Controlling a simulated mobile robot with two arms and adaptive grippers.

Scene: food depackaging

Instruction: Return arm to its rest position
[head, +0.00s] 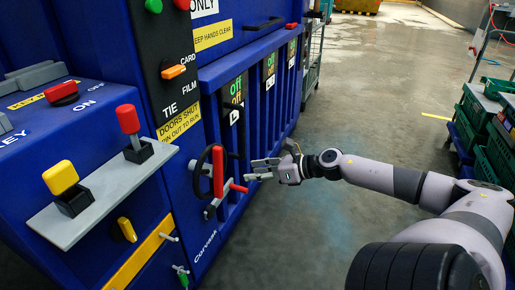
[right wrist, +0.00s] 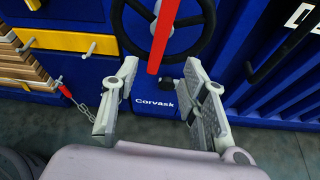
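My right arm reaches in from the right in the head view. Its gripper (head: 254,170) is close to the front of the blue machine (head: 185,215), beside a black handwheel (head: 199,170) with a red bar (head: 218,172). In the right wrist view the gripper (right wrist: 161,80) has its two fingers spread wide with nothing between them. The black wheel (right wrist: 203,40) and red bar (right wrist: 163,35) are ahead of the fingertips. I cannot tell whether a finger touches them. My left gripper is not in view.
A shelf with a red lever (head: 128,119) and yellow lever (head: 61,178) juts from the machine at left. Green crates (head: 478,107) are stacked at right. The concrete floor (head: 370,95) between is clear. A chain (right wrist: 79,104) hangs at left in the wrist view.

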